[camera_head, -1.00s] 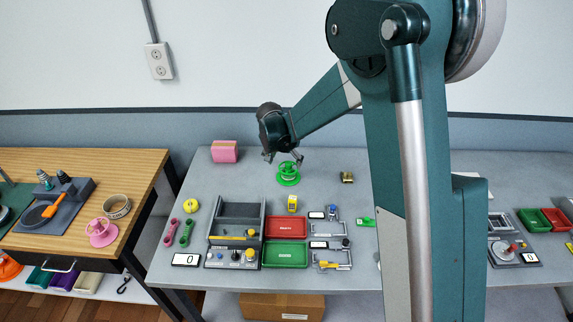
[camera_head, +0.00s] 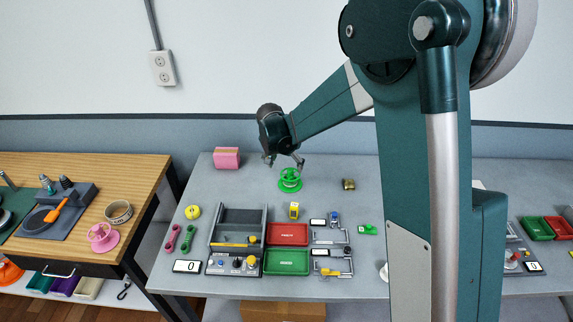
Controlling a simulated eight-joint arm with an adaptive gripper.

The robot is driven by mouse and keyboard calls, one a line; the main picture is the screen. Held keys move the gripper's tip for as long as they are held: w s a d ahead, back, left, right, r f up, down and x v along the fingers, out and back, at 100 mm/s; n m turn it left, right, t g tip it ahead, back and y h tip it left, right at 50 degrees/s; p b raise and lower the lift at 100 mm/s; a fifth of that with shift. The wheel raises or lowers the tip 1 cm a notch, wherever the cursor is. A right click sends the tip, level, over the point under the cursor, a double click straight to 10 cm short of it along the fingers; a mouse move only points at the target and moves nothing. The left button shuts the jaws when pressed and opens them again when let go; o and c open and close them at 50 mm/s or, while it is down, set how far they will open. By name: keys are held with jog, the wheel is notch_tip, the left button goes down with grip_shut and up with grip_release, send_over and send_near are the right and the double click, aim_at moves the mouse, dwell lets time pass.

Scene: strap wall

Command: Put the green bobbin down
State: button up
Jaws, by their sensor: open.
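The green bobbin (camera_head: 290,181) stands upright on the grey table, toward its back and left of the picture's middle. My gripper (camera_head: 283,161) is open just above and behind the bobbin, with its two fingers spread apart. A small gap seems to show between the fingertips and the bobbin's top, though I cannot tell the exact distance. Nothing shows between the fingers.
A pink block (camera_head: 226,158) stands behind left, and a small brass piece (camera_head: 348,184) lies to the right. In front are a yellow block (camera_head: 294,211), a red tray (camera_head: 287,240) and a green tray (camera_head: 286,269). Grey tabletop around the bobbin is clear.

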jog(key=shift+d+r, duration=0.1)
jog(key=s+d+r+n+t+y, duration=0.1)
jog(key=s+d+r+n, duration=0.1)
jog(key=s+d+r, duration=1.45)
jog(key=s+d+n, duration=0.1)
jog(key=s+d, duration=0.2)
jog(key=s, duration=0.5)
jog(key=s+d+r+t, duration=0.1)
jog(key=s+d, duration=0.1)
jog(key=s, duration=0.7)
jog(key=s+d+n+t, duration=0.1)
jog(key=s+d, duration=0.2)
jog(key=s, duration=0.6)
jog(key=shift+s+d+r+n+y, duration=0.2)
jog(key=shift+d+r+n+y, duration=0.1)
jog(key=shift+r+y, duration=0.1)
jog(key=shift+f, duration=0.15)
